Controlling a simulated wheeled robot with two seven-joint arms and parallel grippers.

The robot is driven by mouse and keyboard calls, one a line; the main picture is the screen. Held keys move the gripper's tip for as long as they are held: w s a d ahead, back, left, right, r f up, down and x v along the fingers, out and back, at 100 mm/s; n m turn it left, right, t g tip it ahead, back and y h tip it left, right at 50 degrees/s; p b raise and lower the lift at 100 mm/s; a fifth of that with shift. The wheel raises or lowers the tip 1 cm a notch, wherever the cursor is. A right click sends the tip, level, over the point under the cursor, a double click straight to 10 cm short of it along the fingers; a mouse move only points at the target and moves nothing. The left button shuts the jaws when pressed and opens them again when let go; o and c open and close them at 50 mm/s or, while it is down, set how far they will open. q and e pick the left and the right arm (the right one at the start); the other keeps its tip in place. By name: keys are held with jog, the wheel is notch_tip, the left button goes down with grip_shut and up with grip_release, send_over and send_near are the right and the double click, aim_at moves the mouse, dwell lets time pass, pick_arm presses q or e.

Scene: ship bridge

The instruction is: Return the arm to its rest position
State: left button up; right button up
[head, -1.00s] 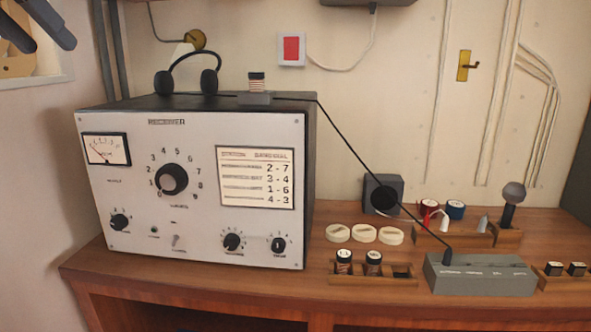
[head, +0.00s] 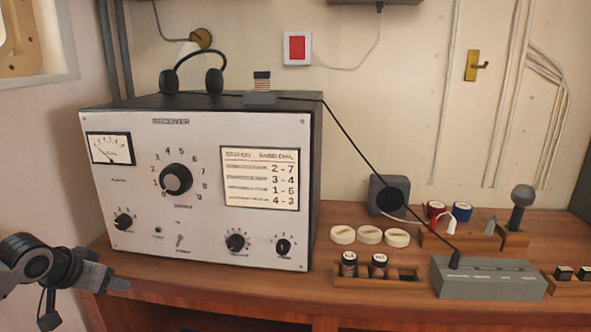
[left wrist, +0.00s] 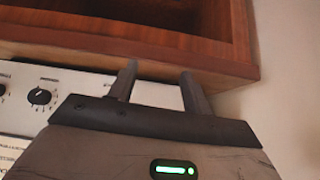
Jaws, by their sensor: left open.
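My left gripper (head: 112,280) is at the lower left of the head view, in front of the desk's left front corner. In the left wrist view its two fingers (left wrist: 158,85) stand apart with nothing between them. The desk edge and the receiver's front panel show beyond them. My right gripper is in neither view.
The receiver (head: 225,215), with its dials, stands on the wooden desk (head: 225,283). Headphones (head: 192,72) rest on top. To its right are pale discs (head: 370,235), a jar rack (head: 405,276) and a grey box (head: 490,285). A wall is at the left.

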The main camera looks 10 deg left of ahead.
pick_arm(q)
jog(key=s+d+f+m+h, duration=0.1)
jog(key=s+d+f, duration=0.4)
jog(key=d+f, duration=0.4)
jog(key=s+d+f+m+h, duration=0.1)
jog(key=s+d+f, duration=0.3)
jog(key=d+f, duration=0.5)
jog(key=s+d+f+t, duration=0.1)
jog(key=s+d+f, duration=0.1)
jog(key=d, duration=0.6)
jog(key=s+d+f+m+t+h, duration=0.1)
jog(key=s+d+f, duration=0.1)
jog(key=s+d, duration=0.3)
jog(key=d, duration=0.3)
jog(key=shift+s+d, duration=0.15)
